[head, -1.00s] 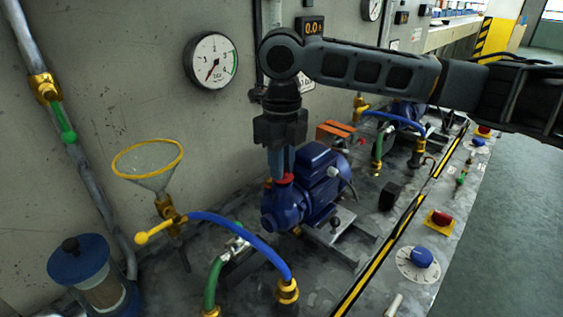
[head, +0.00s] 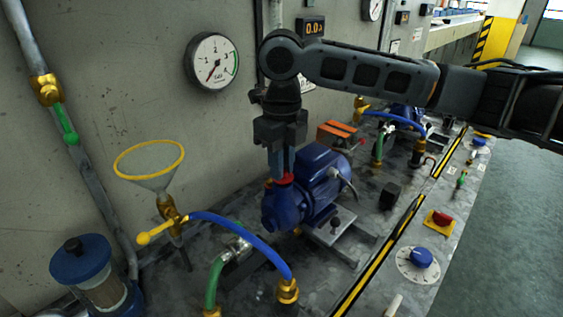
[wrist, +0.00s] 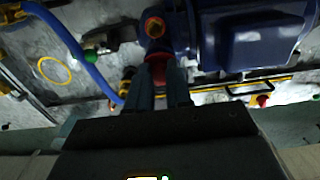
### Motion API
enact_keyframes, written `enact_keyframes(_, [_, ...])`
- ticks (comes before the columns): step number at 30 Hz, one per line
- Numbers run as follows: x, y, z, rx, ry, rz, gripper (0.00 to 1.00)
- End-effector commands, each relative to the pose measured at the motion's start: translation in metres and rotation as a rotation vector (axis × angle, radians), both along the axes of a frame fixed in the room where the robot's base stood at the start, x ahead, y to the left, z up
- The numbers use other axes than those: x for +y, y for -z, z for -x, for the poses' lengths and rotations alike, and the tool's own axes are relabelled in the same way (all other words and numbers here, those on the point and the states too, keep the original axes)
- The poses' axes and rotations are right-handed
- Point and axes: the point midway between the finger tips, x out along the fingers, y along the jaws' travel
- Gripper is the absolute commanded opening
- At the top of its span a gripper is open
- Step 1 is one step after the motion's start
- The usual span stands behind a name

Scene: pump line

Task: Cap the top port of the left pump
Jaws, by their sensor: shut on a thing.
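The left pump (head: 285,205) is blue, with its motor (head: 325,193) behind it to the right. My gripper (head: 281,172) points down just above the pump and is shut on a small red cap (head: 287,179). In the wrist view the red cap (wrist: 157,68) shows at the fingertips. Just above it in that picture is a round port (wrist: 154,27) with an orange-red rim and a dark opening. The cap appears beside this port, not over it. The height between cap and port cannot be told. My fingers hide part of the pump top in the head view.
A blue hose (head: 245,233) arches in front of the pump from a brass valve to a brass fitting (head: 288,291). A funnel (head: 149,165) stands left near the wall. A small black box (head: 390,195) and a red button (head: 441,219) lie to the right.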

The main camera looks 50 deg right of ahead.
Motion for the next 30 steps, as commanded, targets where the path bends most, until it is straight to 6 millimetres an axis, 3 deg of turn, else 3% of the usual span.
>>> enact_keyframes(30, [0.0001,0.0092,0.0000,0.000,0.000,-0.001,0.00])
